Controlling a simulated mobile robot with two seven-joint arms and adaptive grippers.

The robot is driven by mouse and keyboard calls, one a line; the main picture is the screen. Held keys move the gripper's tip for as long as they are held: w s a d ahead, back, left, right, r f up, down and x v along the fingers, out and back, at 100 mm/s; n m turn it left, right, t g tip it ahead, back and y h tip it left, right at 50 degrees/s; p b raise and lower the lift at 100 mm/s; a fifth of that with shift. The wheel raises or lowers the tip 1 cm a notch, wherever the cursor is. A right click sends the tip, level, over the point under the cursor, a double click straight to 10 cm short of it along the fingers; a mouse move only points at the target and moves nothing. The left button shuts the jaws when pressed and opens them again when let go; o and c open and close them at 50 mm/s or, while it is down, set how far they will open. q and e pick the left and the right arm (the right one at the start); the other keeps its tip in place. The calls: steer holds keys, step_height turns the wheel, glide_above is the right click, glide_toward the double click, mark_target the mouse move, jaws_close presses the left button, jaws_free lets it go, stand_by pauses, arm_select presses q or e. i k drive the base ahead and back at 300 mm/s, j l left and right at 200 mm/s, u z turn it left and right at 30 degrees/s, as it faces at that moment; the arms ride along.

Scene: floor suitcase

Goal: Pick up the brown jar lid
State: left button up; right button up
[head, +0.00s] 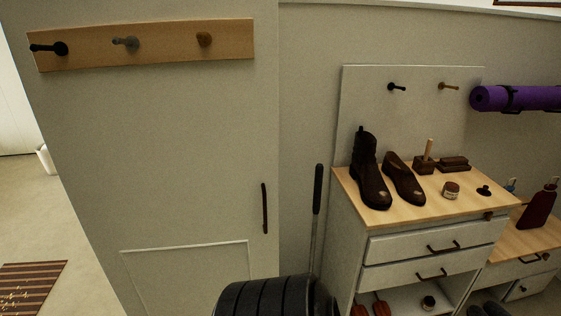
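A small jar (451,191) with a pale label stands on the wooden top of a white cabinet. Its top looks brown; I cannot tell whether this is a lid or the jar's contents. A small dark round piece with a raised knob (484,190) lies to the right of the jar, apart from it. It could be a lid, but its colour is too dark to be sure it is brown. Neither of my grippers is in view.
The cabinet top (425,210) also holds a dark boot (370,175), a low shoe (404,182) and brushes (454,163). Its front strip is mostly clear. A black ribbed suitcase (268,299) stands left of the cabinet. A red-brown bottle (538,208) stands on a lower surface right.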

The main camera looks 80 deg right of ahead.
mark_target(483, 191)
steer(key=z, duration=3.95)
